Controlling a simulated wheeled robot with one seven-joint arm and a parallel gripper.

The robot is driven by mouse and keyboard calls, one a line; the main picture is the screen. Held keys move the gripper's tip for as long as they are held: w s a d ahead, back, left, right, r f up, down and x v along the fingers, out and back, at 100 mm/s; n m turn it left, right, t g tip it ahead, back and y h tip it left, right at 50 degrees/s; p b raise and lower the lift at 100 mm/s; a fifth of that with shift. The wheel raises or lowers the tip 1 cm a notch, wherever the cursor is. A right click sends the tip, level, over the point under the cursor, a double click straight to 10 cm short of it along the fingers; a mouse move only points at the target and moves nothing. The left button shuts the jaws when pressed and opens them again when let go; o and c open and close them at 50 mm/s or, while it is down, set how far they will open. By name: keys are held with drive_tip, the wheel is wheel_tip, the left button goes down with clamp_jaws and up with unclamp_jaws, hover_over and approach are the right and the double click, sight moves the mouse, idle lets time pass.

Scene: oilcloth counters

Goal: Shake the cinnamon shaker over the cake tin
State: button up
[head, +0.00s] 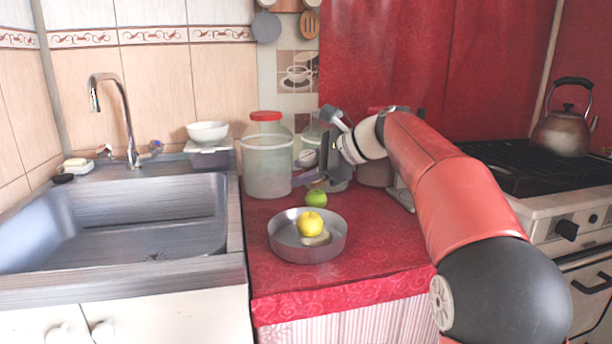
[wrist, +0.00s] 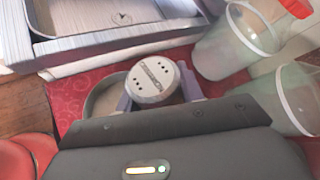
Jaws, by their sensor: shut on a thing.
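My gripper (head: 307,168) is shut on the cinnamon shaker. In the wrist view the shaker's pale grey top with dark holes (wrist: 152,78) shows between the purple fingers. In the head view the shaker is small and hard to make out beside the fingers. The cake tin (head: 281,247), a round grey pan, stands on the red counter, below and in front of my gripper. A yellow apple (head: 310,222) and a pale lump (head: 318,239) lie in it. In the wrist view the tin (wrist: 97,103) is partly hidden by the shaker and my gripper.
A green apple (head: 316,197) sits on the counter just behind the tin. A large clear jar with a red lid (head: 267,165) stands behind left, with more jars near my gripper. The sink (head: 130,215) is left, the stove (head: 540,180) right. The counter right of the tin is clear.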

sight(314, 151)
drive_tip(key=shift+r, duration=0.1)
drive_tip(key=shift+w+r+m+g+y, duration=0.1)
drive_tip(key=shift+r+m+g+y, duration=0.4)
drive_tip(key=shift+r+m+g, duration=0.4)
drive_tip(key=shift+r+m+g+y, duration=0.5)
drive_tip(key=shift+r+m+y, duration=0.1)
drive_tip(key=shift+m, duration=0.3)
